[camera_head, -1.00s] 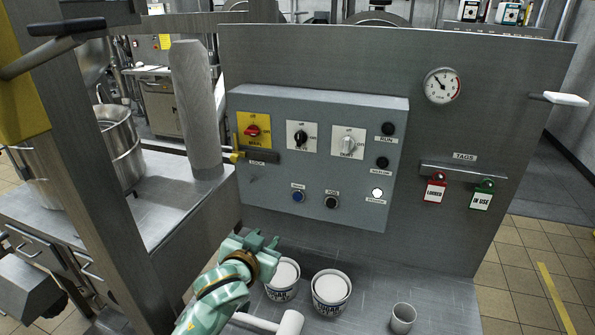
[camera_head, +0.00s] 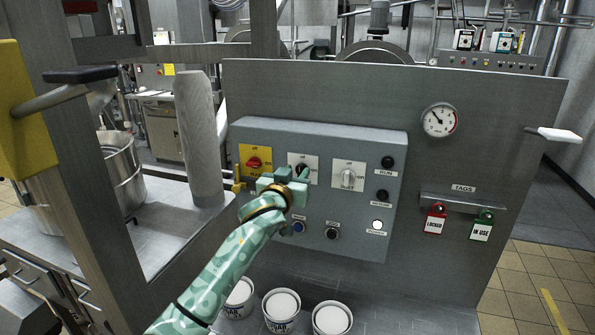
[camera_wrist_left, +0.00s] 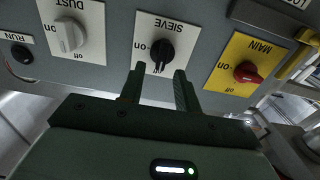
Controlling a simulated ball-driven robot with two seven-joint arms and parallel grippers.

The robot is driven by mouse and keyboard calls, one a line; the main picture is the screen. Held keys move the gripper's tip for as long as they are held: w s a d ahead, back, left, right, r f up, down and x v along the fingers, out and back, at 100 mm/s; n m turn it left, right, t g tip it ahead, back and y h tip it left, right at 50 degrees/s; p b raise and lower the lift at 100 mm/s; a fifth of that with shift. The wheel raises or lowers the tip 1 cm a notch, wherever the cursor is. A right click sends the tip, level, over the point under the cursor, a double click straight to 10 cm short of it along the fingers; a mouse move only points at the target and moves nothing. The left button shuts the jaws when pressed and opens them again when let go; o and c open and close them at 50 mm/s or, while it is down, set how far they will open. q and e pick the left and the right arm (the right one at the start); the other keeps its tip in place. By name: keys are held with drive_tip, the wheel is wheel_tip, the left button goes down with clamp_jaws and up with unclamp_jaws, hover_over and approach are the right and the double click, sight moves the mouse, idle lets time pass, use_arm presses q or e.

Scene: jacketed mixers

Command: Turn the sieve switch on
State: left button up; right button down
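The sieve switch is a black rotary knob on a white plate (camera_head: 304,160), the middle of three switches on the grey control box. In the left wrist view the picture is upside down, and the sieve knob (camera_wrist_left: 160,51) stands just beyond my fingertips. My left gripper (camera_head: 292,176) is at the front of the box and partly covers the sieve switch in the head view. In the left wrist view my left gripper (camera_wrist_left: 158,78) is open, its two fingers apart and empty, roughly in line with the knob. My right gripper is not in view.
The red main switch (camera_head: 254,162) and the grey dust switch (camera_head: 348,176) flank the sieve switch closely. Push buttons and lamps sit below and right. A yellow-handled lock part (camera_head: 238,180) juts at the box's left edge. White tubs (camera_head: 281,310) stand below.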

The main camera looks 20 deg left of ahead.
use_arm(q)
drive_tip(key=shift+w, duration=1)
clamp_jaws()
